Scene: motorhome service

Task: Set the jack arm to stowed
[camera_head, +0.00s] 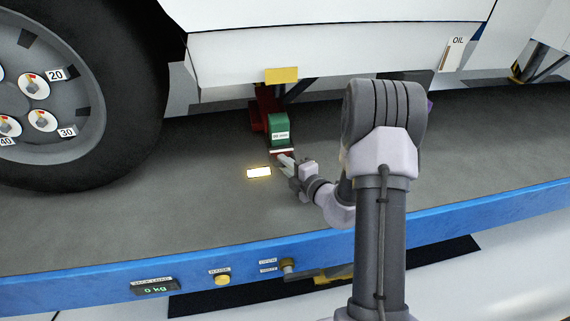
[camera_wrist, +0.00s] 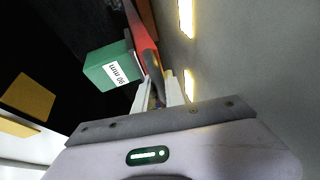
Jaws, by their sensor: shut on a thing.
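The jack arm (camera_head: 256,118) is red and lies low under the body side, pointing out toward me. A green block (camera_head: 280,130) sits by its near end; in the wrist view the block (camera_wrist: 108,68) bears a "90 mm" label. My gripper (camera_head: 287,161) is at the near end of the arm, just in front of the green block. In the wrist view my fingers (camera_wrist: 158,84) are closed around a dark grip at the end of the red arm (camera_wrist: 143,32). The exact contact is partly hidden by the fingers.
A yellow pad (camera_head: 281,75) hangs on the body edge above the arm. A large wheel (camera_head: 60,100) stands left. A lit panel (camera_head: 259,172) lies on the grey deck.

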